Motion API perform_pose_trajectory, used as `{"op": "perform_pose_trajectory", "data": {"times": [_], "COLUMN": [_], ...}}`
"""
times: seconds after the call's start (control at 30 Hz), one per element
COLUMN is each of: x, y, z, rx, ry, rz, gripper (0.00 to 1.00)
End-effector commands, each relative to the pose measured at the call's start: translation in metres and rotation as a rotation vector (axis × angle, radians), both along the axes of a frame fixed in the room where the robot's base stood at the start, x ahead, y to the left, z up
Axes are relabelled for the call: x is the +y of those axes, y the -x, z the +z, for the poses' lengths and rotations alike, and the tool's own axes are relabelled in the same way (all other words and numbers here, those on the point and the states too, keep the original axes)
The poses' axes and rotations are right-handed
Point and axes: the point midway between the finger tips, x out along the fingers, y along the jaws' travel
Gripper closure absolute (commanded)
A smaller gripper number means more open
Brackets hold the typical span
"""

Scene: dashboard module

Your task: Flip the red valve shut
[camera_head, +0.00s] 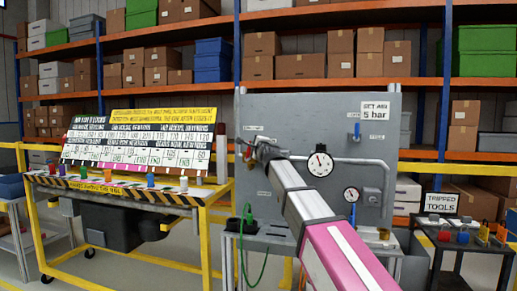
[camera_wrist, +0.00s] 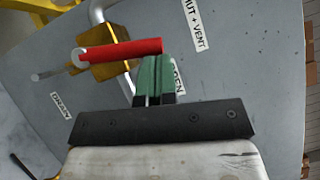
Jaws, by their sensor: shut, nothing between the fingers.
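The red valve handle (camera_wrist: 125,50) is a bar across the upper part of the wrist view, with its free end to the right. It sits on a brass valve body (camera_wrist: 100,70) on a grey panel (camera_wrist: 250,75). My gripper (camera_wrist: 154,62) is shut and empty, its green fingertips just below the handle's free end in the wrist view. I cannot tell if they touch it. An "OPEN" label (camera_wrist: 179,80), partly hidden by the fingers, is beside the fingertips; a "SHUT + VENT" label (camera_wrist: 194,24) is above. In the head view my arm largely hides the valve.
The panel (camera_head: 300,105) carries a large gauge (camera_head: 320,164), a smaller gauge (camera_head: 351,194), grey pipes and a "SET AIR 5 bar" sign (camera_head: 375,110). A yellow-framed bench (camera_head: 215,200) stands left; a black tool cart (camera_head: 465,243) stands right. A green hose (camera_head: 265,262) hangs below.

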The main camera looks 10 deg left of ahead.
Motion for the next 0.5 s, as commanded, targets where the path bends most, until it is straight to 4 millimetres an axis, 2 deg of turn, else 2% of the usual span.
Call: {"op": "perform_pose_trajectory", "data": {"times": [0.2, 0.5], "x": [0.012, 0.02], "y": [-0.003, -0.003], "z": [0.007, 0.009], "rx": [0.01, 0.019], "ry": [0.141, 0.244], "rz": [0.0, 0.0], "gripper": [1.0, 1.0]}}
